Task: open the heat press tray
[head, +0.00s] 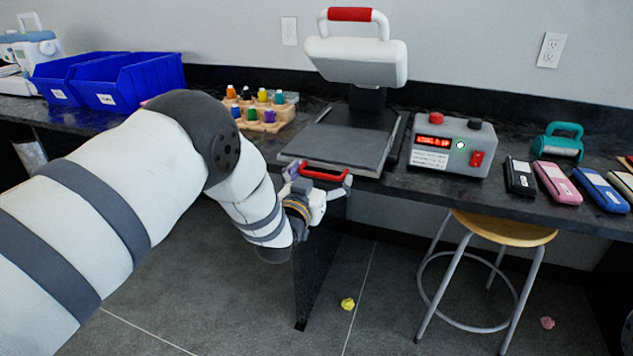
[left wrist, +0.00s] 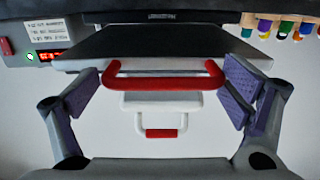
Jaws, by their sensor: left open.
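The heat press (head: 356,60) stands on the counter with its white upper part raised and a red-gripped handle on top. Its tray (head: 340,142) is a dark flat plate on the press base, with a red handle (head: 325,174) at the front edge. My left gripper (head: 316,186) is at this handle, just in front of the counter edge. In the left wrist view the open fingers (left wrist: 163,90) stand on either side of the red handle (left wrist: 165,83), with gaps at both ends. The tray's front edge (left wrist: 160,64) lies behind the handle. My right gripper is not in view.
A control box (head: 450,145) with a red display stands right of the press. A bottle rack (head: 262,112) and blue bins (head: 140,82) are to the left. Several coloured cases (head: 557,183) lie at right. A stool (head: 503,229) stands below the counter.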

